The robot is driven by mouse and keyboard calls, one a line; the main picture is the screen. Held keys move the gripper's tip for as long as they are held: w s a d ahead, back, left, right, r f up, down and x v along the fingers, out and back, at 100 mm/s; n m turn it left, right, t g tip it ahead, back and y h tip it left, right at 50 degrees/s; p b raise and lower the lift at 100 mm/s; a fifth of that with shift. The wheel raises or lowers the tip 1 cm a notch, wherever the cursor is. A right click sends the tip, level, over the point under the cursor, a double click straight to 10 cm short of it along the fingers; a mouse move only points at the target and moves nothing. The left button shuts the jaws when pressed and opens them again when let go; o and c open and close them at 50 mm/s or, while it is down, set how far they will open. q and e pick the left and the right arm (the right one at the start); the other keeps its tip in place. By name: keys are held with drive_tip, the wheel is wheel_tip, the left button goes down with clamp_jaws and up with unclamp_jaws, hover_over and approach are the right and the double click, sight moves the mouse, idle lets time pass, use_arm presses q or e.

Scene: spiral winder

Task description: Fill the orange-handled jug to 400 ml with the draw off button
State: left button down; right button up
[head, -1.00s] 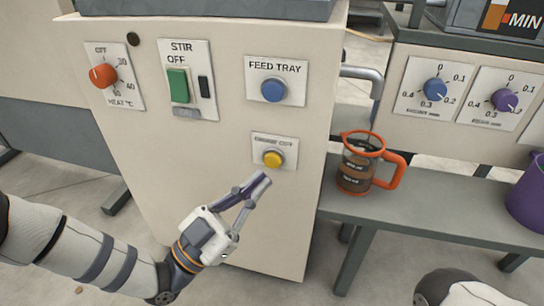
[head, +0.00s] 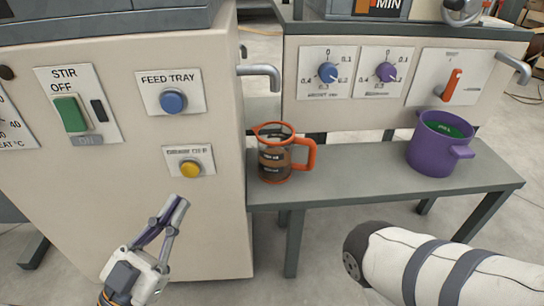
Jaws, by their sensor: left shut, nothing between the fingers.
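The draw off button (head: 190,169) is yellow, on a small blurred label plate low on the cabinet's front. The orange-handled jug (head: 275,158) stands upright on the grey bench, right of the cabinet, below the bent spout pipe (head: 262,74). It is clear, with an orange rim and dark brown contents or markings; I cannot read its level. My left gripper (head: 180,206) is shut and empty, a little below the yellow button and apart from it in the picture. My right arm comes in at the lower right; its gripper is not visible.
A blue feed tray button (head: 173,101) and a green stir switch (head: 70,114) sit higher on the cabinet. A purple jug (head: 433,150) stands on the bench (head: 375,179) at right. Behind are blue and purple dials and an orange lever (head: 452,84). The bench between the jugs is clear.

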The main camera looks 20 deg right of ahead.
clamp_jaws()
idle(1.4)
